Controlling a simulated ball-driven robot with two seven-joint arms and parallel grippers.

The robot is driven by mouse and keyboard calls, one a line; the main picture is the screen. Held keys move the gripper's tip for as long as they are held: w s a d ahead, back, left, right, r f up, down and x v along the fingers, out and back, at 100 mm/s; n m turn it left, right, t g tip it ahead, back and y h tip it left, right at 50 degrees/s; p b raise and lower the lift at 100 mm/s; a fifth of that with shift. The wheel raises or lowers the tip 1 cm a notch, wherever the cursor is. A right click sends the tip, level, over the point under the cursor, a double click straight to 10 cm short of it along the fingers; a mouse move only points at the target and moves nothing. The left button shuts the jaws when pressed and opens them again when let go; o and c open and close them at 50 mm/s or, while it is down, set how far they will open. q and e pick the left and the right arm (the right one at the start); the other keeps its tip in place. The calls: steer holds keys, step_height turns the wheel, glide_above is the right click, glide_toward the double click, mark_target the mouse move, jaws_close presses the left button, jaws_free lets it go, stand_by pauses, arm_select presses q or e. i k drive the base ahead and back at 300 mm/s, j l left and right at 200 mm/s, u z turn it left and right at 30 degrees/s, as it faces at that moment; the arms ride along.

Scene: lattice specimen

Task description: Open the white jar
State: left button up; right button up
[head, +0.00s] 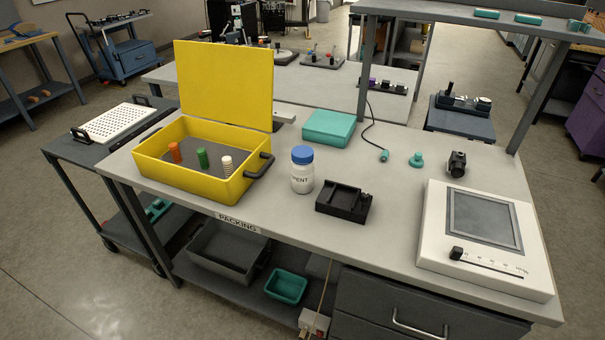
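The white jar (302,173) stands upright on the grey workbench, near the middle of the head view. Its blue lid (302,155) is on top of it. A dark printed label shows on its front, only partly readable. The jar stands between the yellow case and a small black tray-like fixture, apart from both. Neither of my grippers shows in the head view.
The open yellow case (178,188) to the left holds orange, green and white pieces. A black fixture (343,202) is close on the jar's right. Behind is a teal box (328,128); a white device with a screen (486,262) is far right. The bench (400,185) has free room between.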

mark_target(301, 174)
steer(key=i+j+z, duration=0.3)
steer(key=j, duration=0.35)
steer(key=i+j+z, duration=0.1)
steer(key=j, duration=0.25)
steer(key=i+j+z, duration=0.15)
steer(key=j, duration=0.25)
steer(key=i+j+z, duration=0.15)
steer(key=j, duration=0.25)
steer(key=i+j+z, duration=0.15)
steer(key=j, duration=0.2)
